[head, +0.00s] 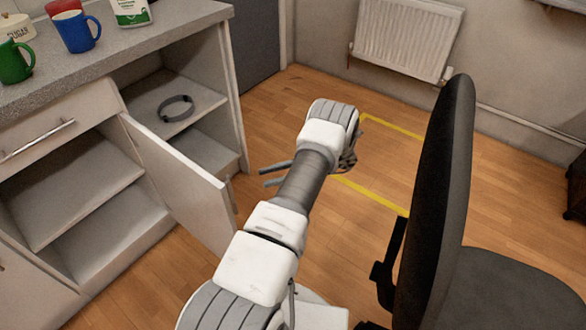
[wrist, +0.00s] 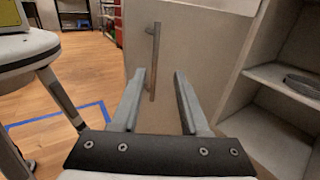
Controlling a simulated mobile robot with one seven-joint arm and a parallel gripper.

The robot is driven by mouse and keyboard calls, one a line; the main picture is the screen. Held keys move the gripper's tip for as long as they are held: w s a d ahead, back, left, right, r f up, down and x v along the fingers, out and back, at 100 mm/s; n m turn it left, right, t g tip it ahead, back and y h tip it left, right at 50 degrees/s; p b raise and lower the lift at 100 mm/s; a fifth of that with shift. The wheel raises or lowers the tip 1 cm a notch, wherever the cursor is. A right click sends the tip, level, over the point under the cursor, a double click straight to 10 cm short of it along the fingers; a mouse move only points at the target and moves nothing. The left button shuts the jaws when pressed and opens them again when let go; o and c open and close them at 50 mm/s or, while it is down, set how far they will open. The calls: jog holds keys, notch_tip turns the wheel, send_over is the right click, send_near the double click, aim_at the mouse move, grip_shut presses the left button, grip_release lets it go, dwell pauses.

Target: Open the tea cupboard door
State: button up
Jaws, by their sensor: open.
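The cupboard door (head: 185,190) is a pale panel that stands swung well out from the cupboard (head: 240,130). It is hinged near the middle divider, and the shelves to its left are exposed. In the wrist view the door (wrist: 195,50) shows its outer face with a vertical metal bar handle (wrist: 154,50).
A grey ring-shaped coil (head: 176,108) lies on a shelf in the open right bay. Mugs, including a blue mug (head: 77,32) and a green mug (head: 14,62), stand on the worktop (head: 140,32). A black office chair (head: 440,200) stands close right of my arm.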

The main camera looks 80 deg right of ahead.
jog(key=v, duration=0.6)
jog(key=shift+s+d, duration=0.15)
jog(key=shift+s, duration=0.15)
jog(key=shift+w+r, duration=0.1)
dwell(0.4)
